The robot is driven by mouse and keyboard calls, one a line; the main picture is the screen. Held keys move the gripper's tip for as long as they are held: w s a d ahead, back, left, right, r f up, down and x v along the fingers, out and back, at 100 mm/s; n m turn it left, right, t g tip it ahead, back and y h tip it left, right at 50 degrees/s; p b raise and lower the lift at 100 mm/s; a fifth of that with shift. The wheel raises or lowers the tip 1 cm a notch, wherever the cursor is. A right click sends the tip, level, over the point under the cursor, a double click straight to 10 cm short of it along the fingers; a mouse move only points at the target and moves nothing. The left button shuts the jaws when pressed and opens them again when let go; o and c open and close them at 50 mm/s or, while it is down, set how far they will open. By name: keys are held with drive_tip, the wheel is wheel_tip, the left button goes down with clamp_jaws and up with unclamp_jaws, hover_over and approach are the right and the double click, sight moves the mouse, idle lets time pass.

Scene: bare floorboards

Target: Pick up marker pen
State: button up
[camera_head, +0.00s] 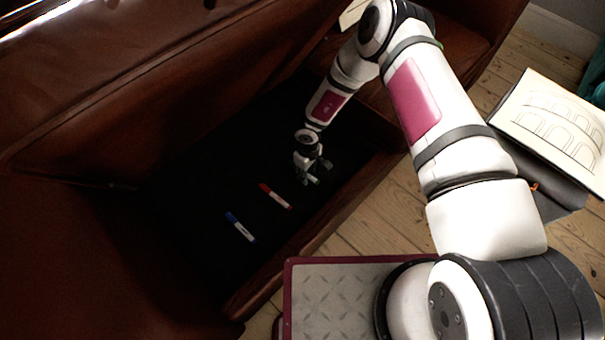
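Two marker pens lie on a black surface set in brown wood-like furniture. One is a red and white marker pen (275,196); the other is a blue and white marker pen (240,227), lower and to the left. My gripper (314,179) is above and to the right of the red marker, apart from both pens in the picture. Its height above the surface is hard to judge. Its fingers are small and dark here, so whether they are spread or closed is unclear. I see nothing held in it.
Brown furniture walls (90,110) rise on the left and back, and a raised wooden edge (290,262) runs along the front right of the black surface. A sheet with an arch drawing (556,125) lies at the right above the floorboards (365,232). Black surface around the pens is clear.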

clamp_jaws()
idle(0.3)
